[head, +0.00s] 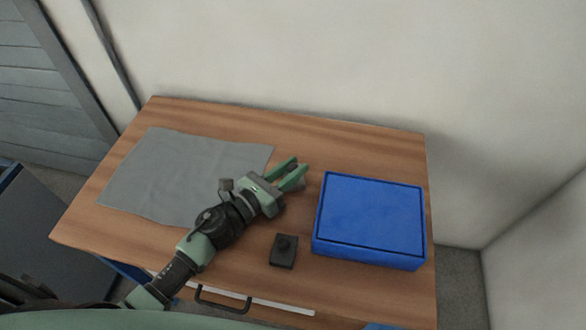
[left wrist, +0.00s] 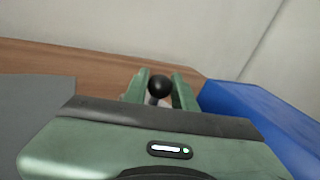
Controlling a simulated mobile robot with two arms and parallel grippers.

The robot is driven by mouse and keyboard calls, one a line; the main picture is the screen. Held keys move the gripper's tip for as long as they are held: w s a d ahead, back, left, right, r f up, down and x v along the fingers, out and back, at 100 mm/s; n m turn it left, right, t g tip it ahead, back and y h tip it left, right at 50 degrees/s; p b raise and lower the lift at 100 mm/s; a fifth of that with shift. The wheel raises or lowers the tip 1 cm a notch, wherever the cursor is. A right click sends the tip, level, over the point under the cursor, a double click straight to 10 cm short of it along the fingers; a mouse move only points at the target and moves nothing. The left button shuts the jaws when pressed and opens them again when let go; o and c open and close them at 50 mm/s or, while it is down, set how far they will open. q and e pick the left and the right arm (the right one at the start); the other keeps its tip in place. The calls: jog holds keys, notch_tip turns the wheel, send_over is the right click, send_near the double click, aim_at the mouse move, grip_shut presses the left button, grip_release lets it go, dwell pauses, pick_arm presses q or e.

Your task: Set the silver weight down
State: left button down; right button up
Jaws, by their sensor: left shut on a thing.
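My left gripper (head: 291,171) reaches in over the middle of the table, between the grey cloth and the blue box. It is shut on the silver weight (head: 299,185), of which only a small grey part shows beside the fingers. In the left wrist view, the weight's black ball knob (left wrist: 160,86) stands between the green fingers (left wrist: 160,92). The weight's body is mostly hidden, and I cannot tell whether it touches the table. My right gripper is not in view.
A wooden table (head: 330,143) stands against the wall. A grey cloth (head: 165,175) lies flat on its left. A blue box (head: 370,215) stands on the right. Bare wood lies behind the gripper.

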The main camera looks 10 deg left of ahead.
pick_arm(q)
jog(key=shift+r, duration=0.1)
jog(key=shift+f, duration=0.2)
jog(key=c, duration=1.1)
grip_release()
jog(key=shift+c, duration=0.2)
jog(key=shift+r, duration=0.2)
jog(key=shift+s+a+f, duration=0.2)
jog(key=shift+s, duration=0.15)
jog(key=b+v, duration=0.3)
jog(key=v, duration=0.7)
jog(key=shift+s+a, duration=0.15)
jog(key=shift+s, duration=0.1)
jog(key=shift+s+a+r, duration=0.15)
jog(key=shift+s+a, duration=0.1)
jog(key=shift+s, duration=0.1)
